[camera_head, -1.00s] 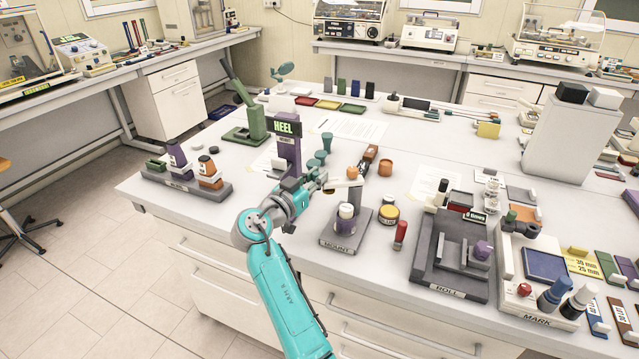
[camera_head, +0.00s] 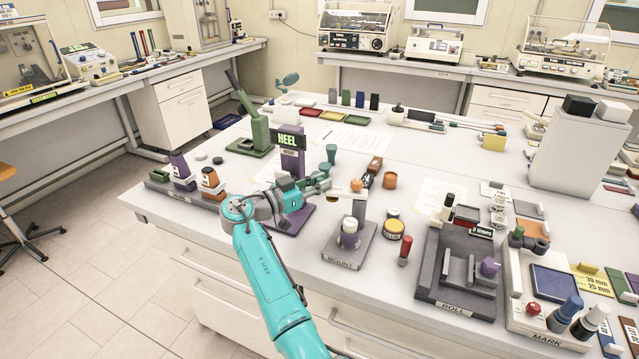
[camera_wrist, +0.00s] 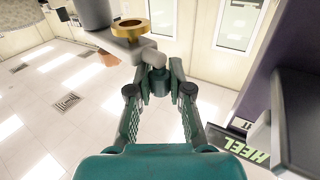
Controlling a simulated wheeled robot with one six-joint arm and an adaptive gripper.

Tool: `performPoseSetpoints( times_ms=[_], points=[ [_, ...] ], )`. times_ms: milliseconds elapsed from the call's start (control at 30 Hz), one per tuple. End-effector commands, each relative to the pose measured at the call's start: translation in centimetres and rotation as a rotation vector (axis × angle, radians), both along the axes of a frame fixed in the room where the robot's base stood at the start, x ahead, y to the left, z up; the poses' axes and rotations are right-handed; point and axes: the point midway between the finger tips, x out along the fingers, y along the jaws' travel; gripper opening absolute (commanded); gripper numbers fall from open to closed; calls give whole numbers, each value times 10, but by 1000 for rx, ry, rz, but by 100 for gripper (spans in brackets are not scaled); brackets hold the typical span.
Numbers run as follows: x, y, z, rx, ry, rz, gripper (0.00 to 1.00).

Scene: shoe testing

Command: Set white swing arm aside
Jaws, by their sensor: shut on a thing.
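The white swing arm (camera_head: 343,191) reaches left from the top of a grey post on the MOUNT stand (camera_head: 345,250).
The purple HEEL stand (camera_head: 291,165) is close on the left of my gripper. The ROLL station (camera_head: 455,285) is farther right. Papers lie on the table behind.

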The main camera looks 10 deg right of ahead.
Motion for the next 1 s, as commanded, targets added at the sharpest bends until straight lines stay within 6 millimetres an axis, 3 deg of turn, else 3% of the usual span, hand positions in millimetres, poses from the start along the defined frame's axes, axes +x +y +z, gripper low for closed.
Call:
performPoseSetpoints(
  times_ms=[167, 200, 267, 667, 1000],
  points=[
    [0, -1, -3, 2, 4, -2, 0],
    [0, -1, -3, 2, 5, -2, 29],
    [0, -1, -3, 2, 4, -1, 44],
    [-2, 4, -1, 1, 3, 1, 45],
    [-25, 58, -1, 0, 2, 4, 45]
  ],
)
